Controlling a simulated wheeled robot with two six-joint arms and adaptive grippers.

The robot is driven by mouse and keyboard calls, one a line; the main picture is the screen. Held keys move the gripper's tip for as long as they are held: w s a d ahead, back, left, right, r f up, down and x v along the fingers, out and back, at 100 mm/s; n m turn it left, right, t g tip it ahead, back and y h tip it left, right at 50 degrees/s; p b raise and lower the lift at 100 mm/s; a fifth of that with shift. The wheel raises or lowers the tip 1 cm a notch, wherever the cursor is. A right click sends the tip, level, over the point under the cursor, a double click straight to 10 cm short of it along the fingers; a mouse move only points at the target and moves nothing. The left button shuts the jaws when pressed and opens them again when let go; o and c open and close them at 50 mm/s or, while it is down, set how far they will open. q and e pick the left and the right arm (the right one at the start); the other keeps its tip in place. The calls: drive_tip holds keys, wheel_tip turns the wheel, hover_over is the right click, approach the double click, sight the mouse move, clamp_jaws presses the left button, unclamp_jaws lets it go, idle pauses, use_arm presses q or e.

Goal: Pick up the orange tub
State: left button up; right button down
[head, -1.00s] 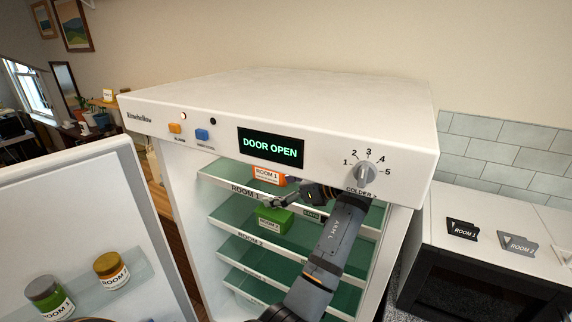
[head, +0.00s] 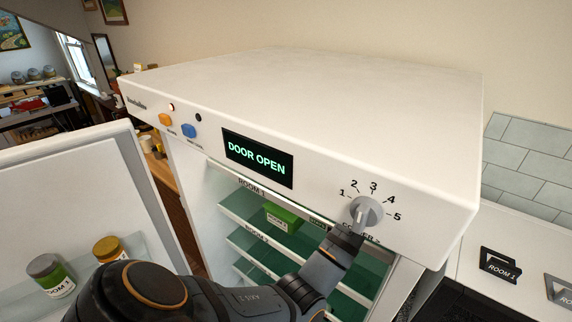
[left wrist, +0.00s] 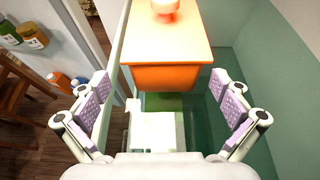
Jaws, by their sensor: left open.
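The orange tub (left wrist: 165,77) is in the upper middle of the left wrist view, a boxy tub with a round knob on top. My left gripper (left wrist: 162,90) is open, with one padded finger on each side of the tub's near end. Gaps show between the pads and the tub. In the head view the tub and my left gripper are hidden by the fridge's top front and my left arm (head: 325,268). My right gripper is in neither view.
The fridge (head: 300,85) stands open, its door (head: 60,190) swung left with jars (head: 48,270) on it. A green tub (head: 285,216) sits on the shelf below the ROOM 1 label. The dial (head: 366,211) is close above my arm.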

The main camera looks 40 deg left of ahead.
use_arm(q)
drive_tip(key=shift+x, duration=1.1)
drive_tip(key=shift+w+a+f, duration=0.15)
drive_tip(key=shift+w, duration=0.1)
drive_tip(key=shift+a+p, duration=0.2)
drive_tip(key=shift+p, duration=0.3)
drive_tip(key=p+x, duration=0.2)
drive_tip(key=x, duration=0.2)
drive_tip(key=shift+a+f, duration=0.15)
drive_tip(key=shift+f, duration=0.15)
drive_tip(key=shift+a+f, duration=0.1)
drive_tip(key=shift+f, duration=0.05)
drive_tip(key=shift+w+d, duration=0.1)
drive_tip(key=shift+d, duration=0.15)
drive_tip(key=c, duration=0.6)
drive_tip(key=shift+a, duration=0.1)
drive_tip(key=c, duration=0.9)
drive_tip(key=shift+c, duration=1.3)
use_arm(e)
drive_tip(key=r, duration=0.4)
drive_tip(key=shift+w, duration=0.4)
